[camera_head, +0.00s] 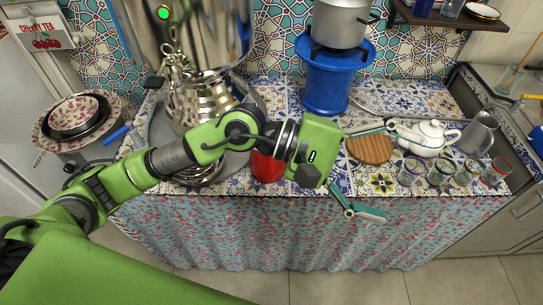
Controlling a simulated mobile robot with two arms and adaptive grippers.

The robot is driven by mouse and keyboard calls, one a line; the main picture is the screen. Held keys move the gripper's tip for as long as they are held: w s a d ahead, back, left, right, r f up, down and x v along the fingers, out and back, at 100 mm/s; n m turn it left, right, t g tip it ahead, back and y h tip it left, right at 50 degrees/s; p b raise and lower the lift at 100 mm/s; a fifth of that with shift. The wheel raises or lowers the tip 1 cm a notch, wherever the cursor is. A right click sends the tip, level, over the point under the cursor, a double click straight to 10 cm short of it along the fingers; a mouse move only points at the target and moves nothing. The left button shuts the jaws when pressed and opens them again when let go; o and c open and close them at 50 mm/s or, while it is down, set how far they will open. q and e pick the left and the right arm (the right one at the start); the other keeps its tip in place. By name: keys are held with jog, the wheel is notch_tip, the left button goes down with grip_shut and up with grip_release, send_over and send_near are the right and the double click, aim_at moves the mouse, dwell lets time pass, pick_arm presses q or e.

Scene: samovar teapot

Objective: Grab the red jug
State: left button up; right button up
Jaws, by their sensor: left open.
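A red object, which looks like the red jug (266,168), stands on the tiled counter near its front edge. My left forearm and wrist hide its upper part, so its handle and rim cannot be made out. My left gripper (384,171) reaches past the jug to the right. Its two fingers are spread wide, one over the counter and one over the front edge, with nothing held between them. The jug is to the left of the fingers, beside my wrist. My right gripper is not in view.
A round wooden board (369,149) lies beyond the gripper opening. A white teapot (428,138), a grey pitcher (478,134) and several glasses (440,173) stand to the right. A metal samovar (203,98) is at the left. A blue stove (328,85) carries a pot (340,24).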

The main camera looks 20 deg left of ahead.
pick_arm(q)
jog(key=w+a+f+m+y, duration=0.3)
jog(key=a+f+y, duration=0.1)
jog(key=f, duration=0.2)
jog(key=m+t+y, duration=0.4)
jog(key=m+y, duration=0.1)
jog(key=y, duration=0.6)
send_over(265, 170)
jog(key=a, duration=0.1)
notch_tip(265, 170, down, 5)
jog(key=shift+w+a+b+x, duration=0.15)
jog(key=shift+b+x, duration=1.3)
jog(key=shift+x, duration=2)
jog(key=shift+w+a+b+x, duration=0.15)
jog(key=shift+b+x, duration=1.25)
jog(key=shift+x, duration=2.05)
jog(key=shift+r, duration=0.2)
jog(key=c, duration=1.6)
